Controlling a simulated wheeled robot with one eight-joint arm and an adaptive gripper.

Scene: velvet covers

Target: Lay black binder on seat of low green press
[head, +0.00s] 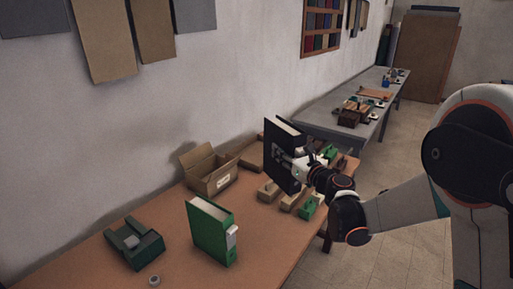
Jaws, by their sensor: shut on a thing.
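A black binder (283,152) is upright in my gripper (292,160), above the far part of the wooden table. My gripper is shut on it from the right side; the fingertips are partly hidden against the dark cover. A low green press (135,246) sits on the near left of the table, with a grey-green block on its top. The binder is well apart from this press, farther back and to the right. Smaller green pieces (308,208) show under and beside my gripper; I cannot tell exactly what they are.
A green binder (209,232) stands upright on the table (262,238) between the press and the held binder. An open cardboard box (211,173) is behind it by the wall. Wooden blocks (268,190) lie below my gripper. A small grey roll (154,281) lies near the press.

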